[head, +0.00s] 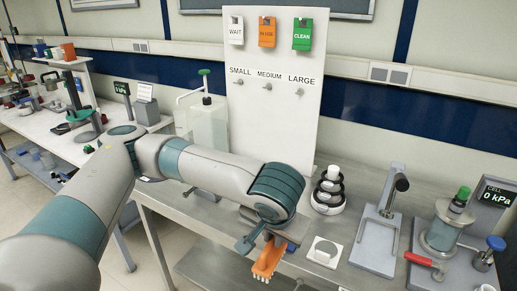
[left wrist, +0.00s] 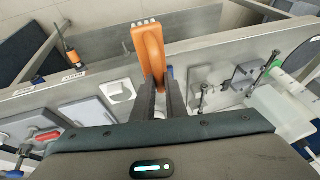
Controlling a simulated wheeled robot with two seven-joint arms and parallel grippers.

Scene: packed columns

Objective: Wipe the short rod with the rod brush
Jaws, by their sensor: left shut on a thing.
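An orange brush-like tool with pale tufts along one edge, which I take for the rod brush (head: 268,259), hangs below my left gripper (head: 262,238) at the bench's front edge. In the left wrist view the left gripper's fingers (left wrist: 160,88) are shut on the orange tool (left wrist: 148,48). Two thin dark rods stand on the bench in that view, one nearer (left wrist: 203,95) and one farther (left wrist: 268,68). I cannot tell for certain which is the short rod. My arm hides that part of the bench in the head view. My right gripper is not in view.
A white square holder (head: 324,253) sits right of the tool. A black-and-white ringed stand (head: 328,190), a grey stand (head: 378,240) and a pressure cell (head: 440,235) stand farther right. An upright board (head: 270,120) with tags and pegs rises behind my arm.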

